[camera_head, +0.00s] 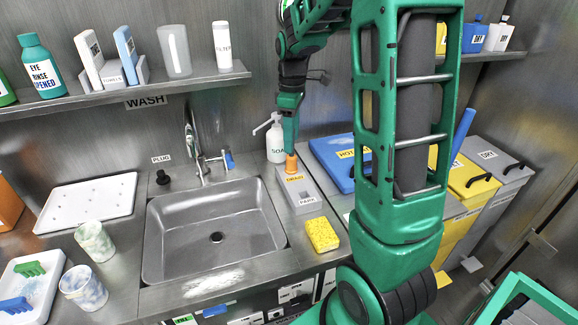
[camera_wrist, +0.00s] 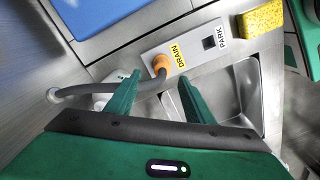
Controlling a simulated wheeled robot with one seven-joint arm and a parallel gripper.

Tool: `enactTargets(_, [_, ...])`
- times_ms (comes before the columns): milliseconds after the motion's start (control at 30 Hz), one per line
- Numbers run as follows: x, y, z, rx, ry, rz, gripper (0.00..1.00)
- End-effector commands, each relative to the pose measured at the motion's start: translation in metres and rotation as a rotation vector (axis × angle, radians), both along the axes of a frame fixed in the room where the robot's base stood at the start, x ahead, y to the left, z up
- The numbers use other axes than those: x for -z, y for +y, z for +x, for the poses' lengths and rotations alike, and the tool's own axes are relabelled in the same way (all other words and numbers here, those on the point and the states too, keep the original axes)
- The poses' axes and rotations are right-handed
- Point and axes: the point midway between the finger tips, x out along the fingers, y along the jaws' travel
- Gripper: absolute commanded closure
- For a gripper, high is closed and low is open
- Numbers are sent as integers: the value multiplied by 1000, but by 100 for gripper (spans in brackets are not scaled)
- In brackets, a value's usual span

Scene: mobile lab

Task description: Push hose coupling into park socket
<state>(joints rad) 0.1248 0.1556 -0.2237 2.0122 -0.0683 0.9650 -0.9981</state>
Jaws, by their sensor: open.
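The orange hose coupling (camera_wrist: 161,62) sits at the DRAIN end of a grey socket block (camera_wrist: 187,48), with a grey hose (camera_wrist: 95,89) running from it to the left. In the head view the coupling (camera_head: 291,164) stands upright on the block. The park socket (camera_wrist: 209,42) is a dark square hole beside the PARK label and looks empty. My gripper (camera_wrist: 159,77) is open, its green fingers on either side of the coupling's near end. In the head view my gripper (camera_head: 290,140) is directly above the coupling. Whether the fingers touch it cannot be told.
The sink (camera_head: 214,236) lies left of the block. A yellow sponge (camera_head: 322,234) lies in front of it, and a soap bottle (camera_head: 275,142) stands behind. A blue-lidded HOT bin (camera_head: 333,150) is to the right. Two cups (camera_head: 94,241) (camera_head: 83,287) stand left of the sink.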

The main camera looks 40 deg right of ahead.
Motion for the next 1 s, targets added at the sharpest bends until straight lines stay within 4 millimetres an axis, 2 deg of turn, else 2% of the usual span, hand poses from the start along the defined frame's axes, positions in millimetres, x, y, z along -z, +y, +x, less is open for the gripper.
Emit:
enactTargets(267, [20,1,-1,2,2,1,52])
enactTargets(600, [62,4,-3,3,1,0,52])
enactTargets(867, [65,4,-2,2,0,0,52])
enactTargets(900, [64,4,-2,2,0,0,54])
enactTargets(1000, [64,4,-2,3,0,0,78])
